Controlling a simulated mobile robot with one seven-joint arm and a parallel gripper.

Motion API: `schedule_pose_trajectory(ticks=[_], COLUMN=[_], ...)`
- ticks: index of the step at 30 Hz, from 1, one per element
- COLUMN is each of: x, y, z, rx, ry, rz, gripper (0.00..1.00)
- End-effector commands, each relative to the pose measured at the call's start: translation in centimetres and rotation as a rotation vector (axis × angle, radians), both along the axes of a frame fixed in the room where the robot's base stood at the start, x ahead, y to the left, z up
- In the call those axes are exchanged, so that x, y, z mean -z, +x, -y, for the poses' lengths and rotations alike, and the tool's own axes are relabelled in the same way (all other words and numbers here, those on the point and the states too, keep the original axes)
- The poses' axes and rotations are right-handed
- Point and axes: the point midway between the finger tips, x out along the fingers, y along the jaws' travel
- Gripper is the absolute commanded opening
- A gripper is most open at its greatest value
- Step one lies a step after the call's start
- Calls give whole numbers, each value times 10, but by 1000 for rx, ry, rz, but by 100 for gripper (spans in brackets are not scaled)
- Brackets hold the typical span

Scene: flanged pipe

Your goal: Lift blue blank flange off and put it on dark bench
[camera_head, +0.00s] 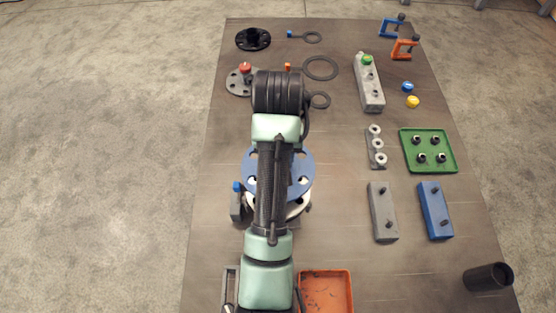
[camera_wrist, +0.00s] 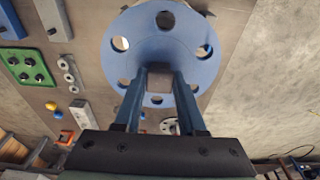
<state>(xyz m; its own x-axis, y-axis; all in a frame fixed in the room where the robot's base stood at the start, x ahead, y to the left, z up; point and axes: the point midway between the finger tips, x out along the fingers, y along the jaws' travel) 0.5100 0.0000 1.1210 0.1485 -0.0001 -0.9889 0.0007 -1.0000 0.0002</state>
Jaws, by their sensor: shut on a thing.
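The blue blank flange (camera_head: 305,172), a round plate with several holes around its edge, is partly hidden behind my arm in the head view. In the wrist view the flange (camera_wrist: 140,42) fills the top middle. My gripper (camera_wrist: 160,84) is shut on the grey block at its centre. A white ring (camera_head: 297,207) shows below the blue plate in the head view; I cannot tell how large the gap between them is. The dark bench (camera_head: 335,240) spreads beneath everything.
An orange tray (camera_head: 326,272) lies at the front. Grey (camera_head: 383,212) and blue (camera_head: 435,210) blocks with pegs, a green tray (camera_head: 430,133) and a dark cup (camera_head: 488,278) stand to the right. A black flange (camera_head: 253,39) lies at the back left. Bench left of the pipe is mostly bare.

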Motion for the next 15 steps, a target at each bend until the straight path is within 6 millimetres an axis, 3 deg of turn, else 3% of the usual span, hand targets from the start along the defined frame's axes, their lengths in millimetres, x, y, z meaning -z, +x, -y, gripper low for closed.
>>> schedule_pose_trajectory(ticks=[15], x=[-16], y=[1], z=[0], rx=[0], ry=[0], rz=[4], gripper=[0])
